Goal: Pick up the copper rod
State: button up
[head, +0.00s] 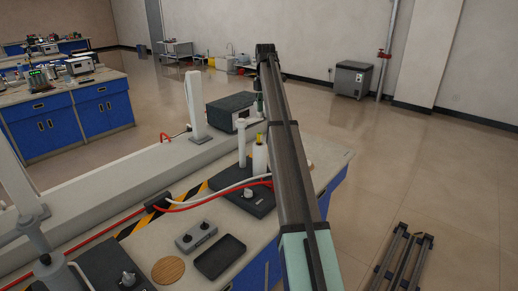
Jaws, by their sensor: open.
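My gripper (258,104) hangs at the far end of my arm, over the back of the bench. It is small and dark here, partly hidden by the arm; its jaws are open. Just below it a small gold-coloured upright piece (259,139) shows above a white cylinder (260,159). It may be the copper rod, but it is too small to be sure. Nothing shows between the jaws, and I cannot tell whether they touch the gold piece.
A dark box (230,109) is behind. Red and white cables cross the bench. A grey block (196,236), black tray (220,257) and round wooden disc (168,270) lie nearer.

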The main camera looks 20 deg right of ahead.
aim_at(260, 134)
notch_tip(260, 134, up, 3)
jog(key=w+a, duration=0.1)
jog(key=a, duration=0.1)
jog(key=shift+n, duration=0.3)
notch_tip(260, 134, down, 11)
jog(key=p, duration=0.3)
jog(key=shift+w+f, duration=0.1)
jog(key=shift+w+d+f+p, duration=0.1)
jog(key=shift+f+p, duration=0.6)
jog(key=shift+f, duration=0.75)
jog(key=shift+w+d+f+p, duration=0.1)
jog(key=shift+f+p, duration=0.55)
jog(key=shift+f, duration=0.75)
grip_shut()
